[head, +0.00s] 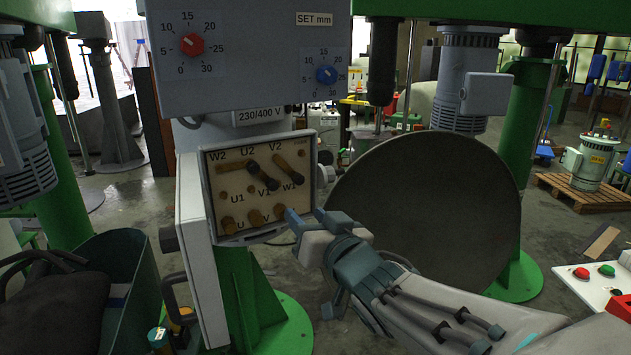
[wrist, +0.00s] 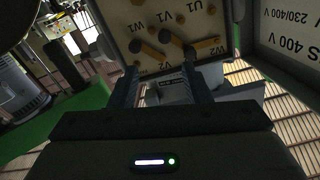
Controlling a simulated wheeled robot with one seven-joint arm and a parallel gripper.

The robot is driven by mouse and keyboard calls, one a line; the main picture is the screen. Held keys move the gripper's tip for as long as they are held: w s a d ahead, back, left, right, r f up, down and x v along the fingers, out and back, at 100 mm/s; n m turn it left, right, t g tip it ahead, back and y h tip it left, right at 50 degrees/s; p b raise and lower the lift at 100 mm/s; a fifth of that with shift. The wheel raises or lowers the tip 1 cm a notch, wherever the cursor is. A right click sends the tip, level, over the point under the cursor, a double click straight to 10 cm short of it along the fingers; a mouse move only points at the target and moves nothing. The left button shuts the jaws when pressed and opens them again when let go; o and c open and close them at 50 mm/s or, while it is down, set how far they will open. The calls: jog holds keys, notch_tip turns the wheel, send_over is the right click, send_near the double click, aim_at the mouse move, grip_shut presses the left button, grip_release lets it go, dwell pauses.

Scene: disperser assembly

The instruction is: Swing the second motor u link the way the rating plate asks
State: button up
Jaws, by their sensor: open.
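The terminal board (head: 235,205) faces me in the open motor box, with rows marked W2 U2 V2, U1 V1 W1 and U V W. One brass link (head: 232,168) lies level between W2 and U2. A second link (head: 263,177) slants from under U2 down right toward V1. A third link (head: 287,169) slants from V2 toward W1. In the wrist view the board (wrist: 120,15) appears upside down, beyond the fingers. My gripper (head: 305,214) is open and empty, just right of and below the board; its two fingers also show in the wrist view (wrist: 163,88).
A plate (head: 260,116) reading 230/400 V is above the board. The open cover (head: 203,270) stands at left; lettering including 400 V shows on a panel (wrist: 288,35) in the wrist view. A large grey disc (head: 425,210) stands right of the box.

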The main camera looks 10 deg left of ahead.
aim_at(275, 185)
jog(key=x, duration=0.4)
jog(key=p+x, duration=0.1)
jog(key=x, duration=0.9)
jog(key=shift+s+a+r+p, duration=0.15)
jog(key=shift+a+r+p, duration=0.1)
jog(key=shift+p, duration=0.1)
jog(key=shift+c, duration=0.2)
